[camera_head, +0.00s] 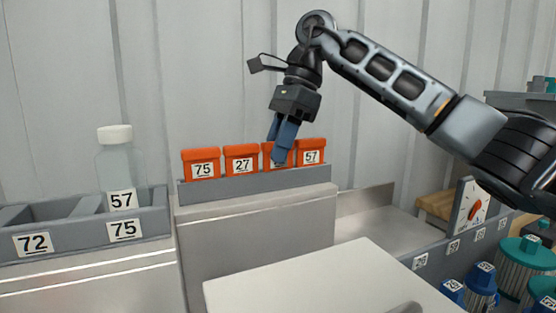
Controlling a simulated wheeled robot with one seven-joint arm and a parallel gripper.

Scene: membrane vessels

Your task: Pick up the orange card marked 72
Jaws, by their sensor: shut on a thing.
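Several orange cards stand in a row in a grey rack (250,190) on a cabinet. From left to right, one is marked 75 (201,164), one 27 (241,159), one is partly hidden by my gripper, and one is marked 57 (311,152). My gripper (279,161) points down with its blue fingers shut on the third orange card (267,149). The fingers cover that card's label, so I cannot read its number. The card is still at the height of the others, in the row.
A clear bottle with a white cap (115,134), labelled 57, stands in a grey tray (75,233) at the left with labels 72 and 75. A white table (310,282) is in front. Blue and teal vessels (482,280) and a dial box (470,212) are at the right.

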